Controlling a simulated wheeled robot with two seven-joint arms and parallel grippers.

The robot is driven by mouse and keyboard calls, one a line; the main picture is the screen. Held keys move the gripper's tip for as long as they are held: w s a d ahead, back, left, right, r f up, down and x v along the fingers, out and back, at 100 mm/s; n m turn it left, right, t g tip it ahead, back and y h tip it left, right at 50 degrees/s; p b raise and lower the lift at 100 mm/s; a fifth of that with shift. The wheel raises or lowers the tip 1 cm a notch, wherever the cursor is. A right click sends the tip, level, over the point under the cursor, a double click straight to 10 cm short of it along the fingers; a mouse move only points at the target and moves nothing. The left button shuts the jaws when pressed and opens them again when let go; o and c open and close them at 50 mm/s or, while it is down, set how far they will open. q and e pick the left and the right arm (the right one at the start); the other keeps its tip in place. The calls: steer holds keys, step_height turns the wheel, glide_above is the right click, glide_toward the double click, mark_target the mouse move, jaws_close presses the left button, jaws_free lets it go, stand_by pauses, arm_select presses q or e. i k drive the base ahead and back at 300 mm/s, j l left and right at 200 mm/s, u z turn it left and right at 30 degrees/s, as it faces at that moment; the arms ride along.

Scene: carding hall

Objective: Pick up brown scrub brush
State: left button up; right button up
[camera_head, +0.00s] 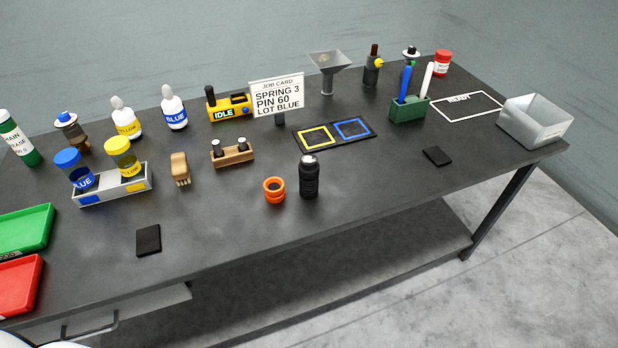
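A brown scrub brush (180,168) stands on the dark table, left of the middle. It has a tan-brown wooden body with pale bristles showing low on its front side. It sits between the rack with the blue-lid and yellow-lid jars on its left and a small wooden holder on its right, apart from both. Nothing covers it. Neither of my grippers shows in the head view. A white rounded part at the bottom left corner is probably mine.
The jar rack (112,188) and wooden holder (232,153) flank the brush. An orange ring (274,190) and black bottle (309,178) stand to the right. Green (22,230) and red (18,285) trays lie at the left. The table before the brush is mostly clear, except a black pad (148,240).

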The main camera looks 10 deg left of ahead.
mark_target(180, 173)
steer(key=u, duration=1.3)
steer(key=i+j+u, duration=0.1)
steer(key=j, duration=0.25)
steer(key=i+j+u, duration=0.1)
steer(key=j, duration=0.25)
steer(key=i+j+u, duration=0.1)
steer(key=i+j, duration=0.15)
steer(key=j, duration=0.1)
